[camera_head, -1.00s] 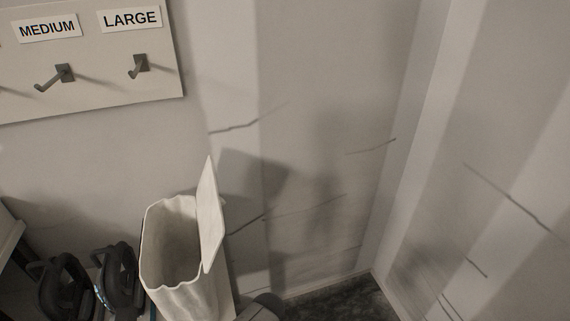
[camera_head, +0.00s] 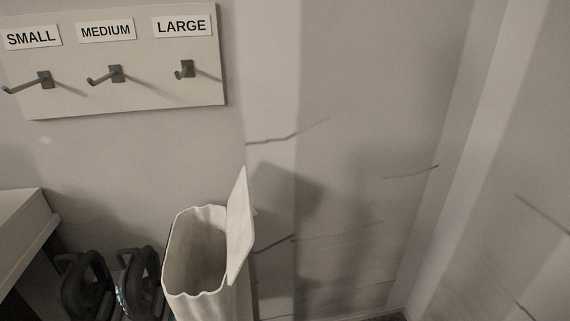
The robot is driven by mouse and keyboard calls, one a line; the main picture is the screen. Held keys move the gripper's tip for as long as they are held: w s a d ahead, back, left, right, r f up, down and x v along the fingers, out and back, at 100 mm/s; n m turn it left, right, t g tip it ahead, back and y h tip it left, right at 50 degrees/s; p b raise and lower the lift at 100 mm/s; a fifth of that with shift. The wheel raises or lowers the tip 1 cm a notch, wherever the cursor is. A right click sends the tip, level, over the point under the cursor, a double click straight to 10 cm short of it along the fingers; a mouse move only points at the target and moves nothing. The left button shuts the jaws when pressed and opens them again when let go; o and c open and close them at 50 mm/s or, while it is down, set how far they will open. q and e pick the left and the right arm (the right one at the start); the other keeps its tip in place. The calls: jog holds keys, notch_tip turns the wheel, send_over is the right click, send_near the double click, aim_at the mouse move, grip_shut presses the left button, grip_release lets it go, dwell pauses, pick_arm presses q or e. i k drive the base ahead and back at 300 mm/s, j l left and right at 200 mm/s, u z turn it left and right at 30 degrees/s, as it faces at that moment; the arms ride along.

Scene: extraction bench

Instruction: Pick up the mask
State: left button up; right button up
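I cannot make out a mask in the head view. Two dark, rounded objects with handles, the left one (camera_head: 86,287) and the right one (camera_head: 140,284), stand side by side at the lower left; I cannot tell what they are. The wall board (camera_head: 125,97) has hooks under labels SMALL (camera_head: 31,37), MEDIUM (camera_head: 106,30) and LARGE (camera_head: 182,26). The small hook (camera_head: 28,83), medium hook (camera_head: 106,76) and large hook (camera_head: 185,69) are all bare. Neither of my grippers is in view.
A tall, open white bin (camera_head: 203,250) with its lid (camera_head: 240,226) raised stands right of the dark objects. A table or bench edge (camera_head: 25,228) juts in at the left. The cracked wall and corner fill the right; a little dark floor shows at the bottom.

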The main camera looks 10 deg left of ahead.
aim_at(78, 284)
jog(key=u, duration=1.8)
